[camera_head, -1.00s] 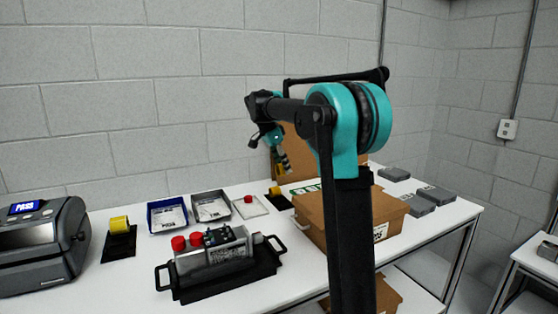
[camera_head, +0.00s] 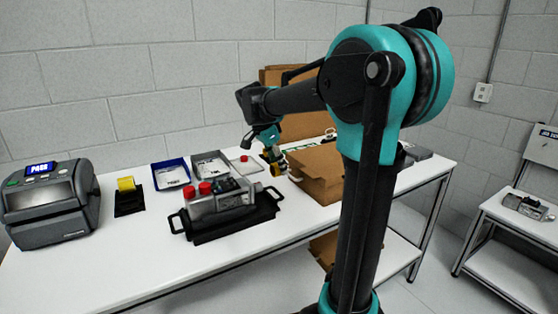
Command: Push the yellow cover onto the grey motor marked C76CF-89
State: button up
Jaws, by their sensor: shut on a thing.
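My gripper (camera_head: 272,159) hangs over the back of the table, right of the black tray and close to the brown box. It is shut on a small yellow thing, which appears to be the yellow cover (camera_head: 274,153); it is small and partly hidden by the fingers. A grey motor (camera_head: 226,199) with two red caps lies in the black handled tray (camera_head: 209,233), apart from my gripper. Another grey motor-like unit (camera_head: 527,206) lies on the side cart at the right. The marking C76CF-89 cannot be read on either.
A blue bin (camera_head: 170,174), a grey bin (camera_head: 209,165) and a white tray (camera_head: 246,165) line the back. A brown box (camera_head: 318,172) stands right. The table's front is clear.

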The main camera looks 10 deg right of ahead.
jog(key=shift+s+a+f, duration=0.2)
jog(key=shift+a+f, duration=0.35)
jog(key=shift+f, duration=0.25)
jog(key=shift+s+a+f, duration=0.15)
jog(key=shift+a+f, duration=0.45)
jog(key=shift+f, duration=0.2)
jog(key=shift+s+a+f, duration=0.2)
jog(key=shift+a+f, duration=0.35)
jog(key=shift+f, duration=0.25)
jog(key=shift+s+a, duration=0.3)
jog(key=shift+a, duration=0.65)
jog(key=shift+s+a, duration=0.3)
jog(key=shift+a, duration=0.65)
dwell(3.7)
